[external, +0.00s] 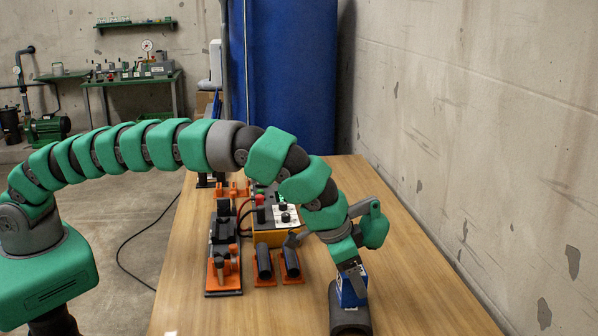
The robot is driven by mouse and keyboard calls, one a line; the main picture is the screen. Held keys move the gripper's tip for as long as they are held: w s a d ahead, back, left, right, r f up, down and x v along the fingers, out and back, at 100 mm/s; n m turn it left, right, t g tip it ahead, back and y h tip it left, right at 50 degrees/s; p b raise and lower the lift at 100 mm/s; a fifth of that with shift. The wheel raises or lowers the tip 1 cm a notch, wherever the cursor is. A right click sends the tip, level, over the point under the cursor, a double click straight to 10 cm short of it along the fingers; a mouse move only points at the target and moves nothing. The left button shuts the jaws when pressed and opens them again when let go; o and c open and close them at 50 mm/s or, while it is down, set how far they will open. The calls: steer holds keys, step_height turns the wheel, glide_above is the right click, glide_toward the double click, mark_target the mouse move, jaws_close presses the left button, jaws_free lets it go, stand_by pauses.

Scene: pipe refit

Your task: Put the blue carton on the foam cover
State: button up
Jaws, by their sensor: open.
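The blue carton (345,294) is at the near right of the table, under my gripper (353,284). Its lower end appears to meet the dark grey foam cover (350,321), a rounded, tube-like piece lying on the wood; whether the carton rests fully on it is hard to tell. My gripper points down at the carton and is open, with a grey finger in front of the blue face. The other finger and the upper part of the carton are largely hidden by the gripper.
Left of my gripper, two black cylinders (264,263) stand on orange bases. Behind them is a control box (283,216) with knobs. An orange and black clamp machine (224,262) stands further left. The table's (420,290) right side is bare, beside a concrete wall.

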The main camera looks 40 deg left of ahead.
steer(key=v, duration=1)
steer(key=shift+r, duration=0.25)
steer(key=shift+a, duration=0.1)
steer(key=w+a+r+n+t, duration=0.2)
steer(key=w+a+r, duration=1.05)
steer(key=w, duration=0.25)
steer(key=w+a+r+n+t, duration=0.1)
steer(key=w+a+r+t, duration=0.1)
steer(key=w+a+r, duration=0.5)
steer(key=w+a+r+n+t, duration=0.2)
steer(key=w+a+r, duration=0.1)
steer(key=a+r, duration=0.8)
steer(key=a+r+n+t, duration=0.1)
steer(key=a+r, duration=0.2)
steer(key=a, duration=0.5)
steer(key=s+a+r+t, duration=0.1)
steer(key=a+r, duration=0.3)
steer(key=a, duration=0.4)
steer(key=a+r+n+t, duration=0.1)
steer(key=a+r, duration=0.2)
steer(key=a, duration=0.4)
steer(key=s+a+r+n+t+y, duration=0.1)
steer(key=s+a+r, duration=0.3)
steer(key=a, duration=0.5)
steer(key=s+a+r+n+t+y, duration=0.1)
steer(key=s+a+r+t+y, duration=0.1)
steer(key=s+a+r, duration=0.2)
steer(key=s+a, duration=0.3)
steer(key=a, duration=0.2)
steer(key=shift+s+r, duration=0.25)
